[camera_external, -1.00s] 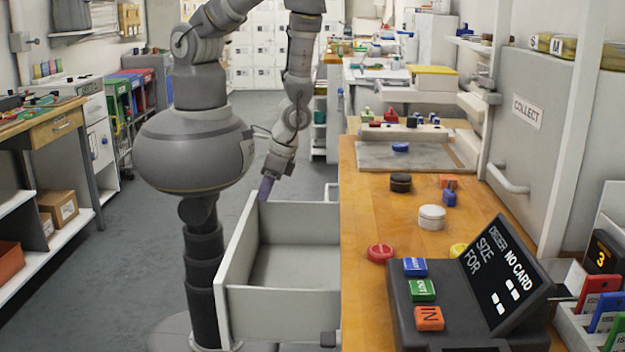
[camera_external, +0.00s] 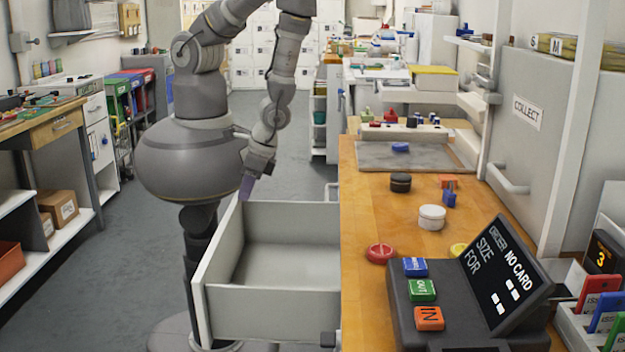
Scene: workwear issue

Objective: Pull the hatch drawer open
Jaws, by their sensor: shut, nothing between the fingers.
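The hatch drawer (camera_external: 275,302) is a grey, empty-looking box that stands out to the left from under the wooden counter (camera_external: 385,215). Its inside floor and far wall show. My gripper (camera_external: 246,188) is at the drawer's far left corner, at the top edge of the left end panel. The fingers are shut with nothing between them. They are small here and the tips are partly hidden, so I cannot tell whether they touch the panel or sit just inside it.
The counter carries a dark terminal (camera_external: 470,300) with blue, green and orange keys, a red button (camera_external: 380,253), a white round tin (camera_external: 431,217) and a black one (camera_external: 400,182). A shelf with boxes (camera_external: 58,206) stands at the left. The floor between is clear.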

